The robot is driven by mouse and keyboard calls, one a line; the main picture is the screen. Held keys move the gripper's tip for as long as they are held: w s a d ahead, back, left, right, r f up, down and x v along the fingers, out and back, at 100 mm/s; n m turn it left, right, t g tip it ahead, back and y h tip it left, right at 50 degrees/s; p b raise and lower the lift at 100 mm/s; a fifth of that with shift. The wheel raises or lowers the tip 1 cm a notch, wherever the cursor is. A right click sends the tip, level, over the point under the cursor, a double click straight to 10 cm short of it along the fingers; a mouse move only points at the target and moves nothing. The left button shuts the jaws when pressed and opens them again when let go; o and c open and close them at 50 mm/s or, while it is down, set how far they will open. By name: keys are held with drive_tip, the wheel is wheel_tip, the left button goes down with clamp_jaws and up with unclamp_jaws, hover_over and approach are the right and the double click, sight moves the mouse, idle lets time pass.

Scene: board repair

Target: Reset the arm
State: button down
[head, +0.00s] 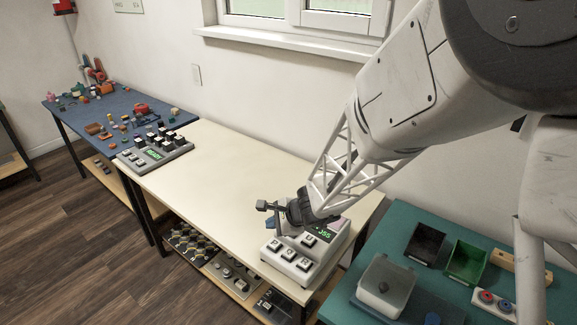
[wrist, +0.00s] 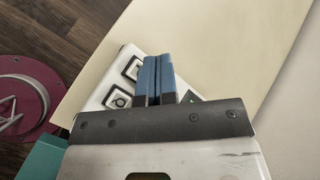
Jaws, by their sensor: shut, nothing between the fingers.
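My gripper (head: 270,223) is above the front half of the beige worktable (head: 215,185), over the white button box (head: 287,268). In the wrist view its two blue fingers (wrist: 156,78) are pressed together with nothing between them. The white box has several dark-framed buttons and a small lit green display, partly covered by my gripper in the head view. In the wrist view, the box (wrist: 101,97) shows behind and left of the fingers, partly hidden by the gripper body. I cannot tell whether the fingertips touch it.
A grey button box (head: 153,157) with a green display stands at the table's far left end. A blue table (head: 72,113) beyond holds scattered small objects. A teal table (head: 390,233) at right carries dark and green bins and a clear container. The beige table's middle is clear.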

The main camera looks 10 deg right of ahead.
drive_tip(key=s+d+r+n+g+h, duration=0.1)
drive_tip(key=s+d+r+n+g, duration=0.15)
drive_tip(key=s+r+n, duration=0.8)
drive_tip(key=s+d+r+n+h, duration=0.2)
drive_tip(key=s+d+r+h, duration=0.1)
drive_tip(key=s+d+r, duration=0.3)
drive_tip(key=s+d+r+n+h, duration=0.3)
drive_tip(key=s+d+r+h, duration=0.1)
drive_tip(key=s, duration=0.6)
wheel_tip(320, 180, up, 2)
drive_tip(key=shift+s+d+r, duration=0.1)
drive_tip(key=shift+s+d, duration=0.25)
drive_tip(key=shift+d, duration=0.5)
